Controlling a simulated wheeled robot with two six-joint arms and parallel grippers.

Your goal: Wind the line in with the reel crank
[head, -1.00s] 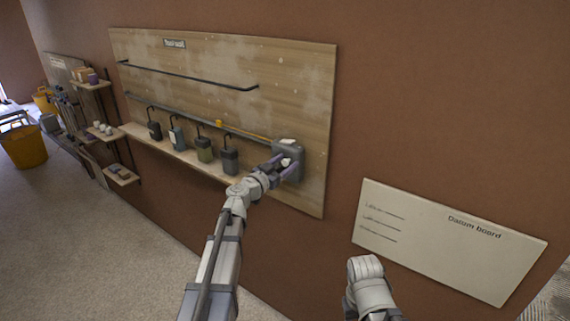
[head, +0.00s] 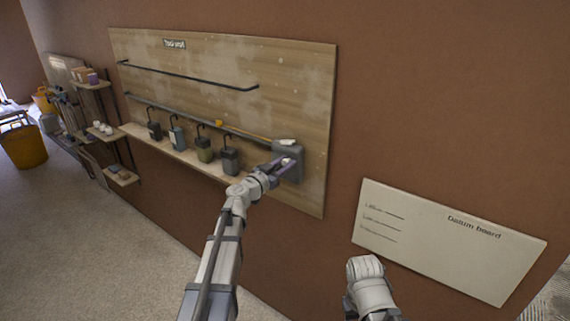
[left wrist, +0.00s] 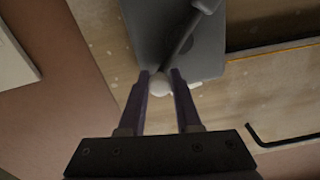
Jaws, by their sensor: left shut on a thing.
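The reel is a grey box (head: 291,172) at the right end of the wooden tool wall. It also fills the top of the left wrist view (left wrist: 147,35). Its crank has a dark arm (left wrist: 181,40) and a pale round knob (left wrist: 160,84). My left gripper (head: 283,163) is at the front of the reel, shut on the crank knob, which sits between its fingertips in the left wrist view (left wrist: 160,76). The yellow-orange line (head: 249,133) runs left from the reel along the board and shows in the left wrist view (left wrist: 275,49).
Several dark containers with hooked rods stand on a shelf (head: 175,154) left of the reel. Two black rails (head: 185,74) cross the tool wall. A pale board (head: 450,242) hangs at lower right. Shelves and a yellow bucket (head: 24,147) are far left. Part of my right arm shows low.

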